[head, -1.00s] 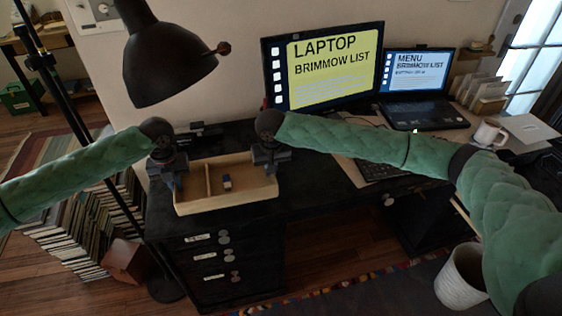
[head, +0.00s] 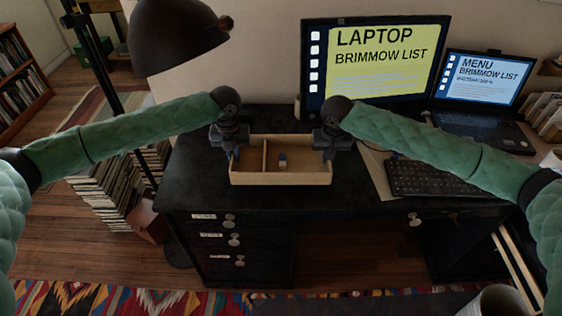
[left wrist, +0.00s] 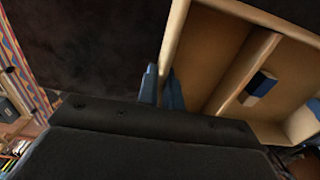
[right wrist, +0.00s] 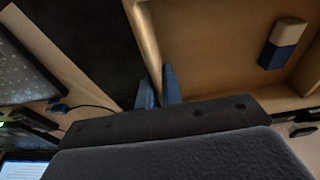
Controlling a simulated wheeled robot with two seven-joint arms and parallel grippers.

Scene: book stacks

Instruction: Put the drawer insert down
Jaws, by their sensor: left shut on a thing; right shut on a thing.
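The drawer insert (head: 300,179) is a shallow light-wood tray with one divider, over the left part of the black desk in the head view. A small blue and white block (head: 282,161) lies in its larger compartment. My left gripper (head: 233,155) is shut on the insert's left wall, which also shows between the fingers in the left wrist view (left wrist: 176,45). My right gripper (head: 327,152) is shut on the right wall, also seen in the right wrist view (right wrist: 150,50). The insert looks level; I cannot tell whether its bottom touches the desktop.
The black desk (head: 200,185) has bare top left of and in front of the insert. A keyboard (head: 440,180), monitor (head: 375,60) and laptop (head: 480,100) stand to the right. A dark lamp (head: 175,35) hangs at back left. Drawers (head: 220,240) below are shut.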

